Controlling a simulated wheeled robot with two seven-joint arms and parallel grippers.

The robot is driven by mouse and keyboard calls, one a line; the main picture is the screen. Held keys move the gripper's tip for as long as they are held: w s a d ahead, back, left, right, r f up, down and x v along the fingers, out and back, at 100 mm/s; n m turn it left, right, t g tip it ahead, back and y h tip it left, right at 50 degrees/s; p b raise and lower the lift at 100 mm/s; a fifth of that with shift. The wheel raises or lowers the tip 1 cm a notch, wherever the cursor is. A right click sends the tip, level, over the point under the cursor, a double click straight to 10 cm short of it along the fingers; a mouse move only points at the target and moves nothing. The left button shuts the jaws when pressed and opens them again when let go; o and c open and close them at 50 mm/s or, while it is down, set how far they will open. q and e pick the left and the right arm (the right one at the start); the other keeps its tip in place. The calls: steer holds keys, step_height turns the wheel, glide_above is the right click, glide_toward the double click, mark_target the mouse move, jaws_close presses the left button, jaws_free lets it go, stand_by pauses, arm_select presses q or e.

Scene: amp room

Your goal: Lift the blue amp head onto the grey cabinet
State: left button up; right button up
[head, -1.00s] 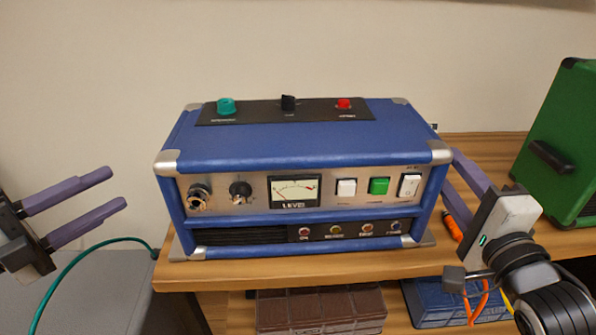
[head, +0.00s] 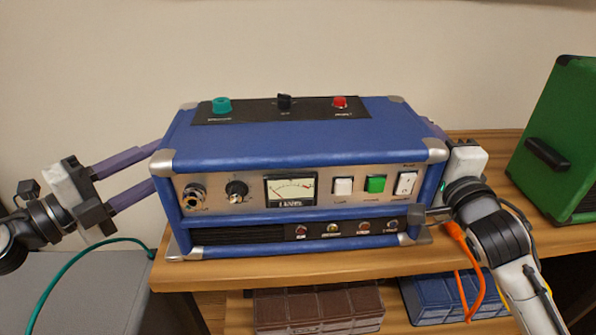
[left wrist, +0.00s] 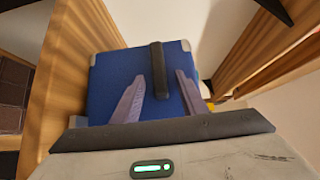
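The blue amp head (head: 300,140) stands upright on the wooden bench (head: 300,266), its knobs and meter facing me. The grey cabinet (head: 90,300) is at the lower left, lower than the bench top. My left gripper (head: 154,164) is at the amp's left end, fingers apart. In the left wrist view the amp's side (left wrist: 112,75) carries a black handle (left wrist: 157,65), and the open fingers (left wrist: 160,85) lie to either side of it. My right gripper (head: 440,150) is against the amp's right end; its fingertips are mostly hidden behind the amp.
A green cable (head: 70,263) crosses the cabinet top. A green box (head: 558,150) stands on the bench at the right. An orange cable (head: 472,265) hangs by my right wrist. Brown (head: 315,308) and blue (head: 450,298) cases sit on the lower shelf.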

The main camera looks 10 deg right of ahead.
arm_select(q)
jaws_close()
arm_select(e)
jaws_close()
stand_by(1.2)
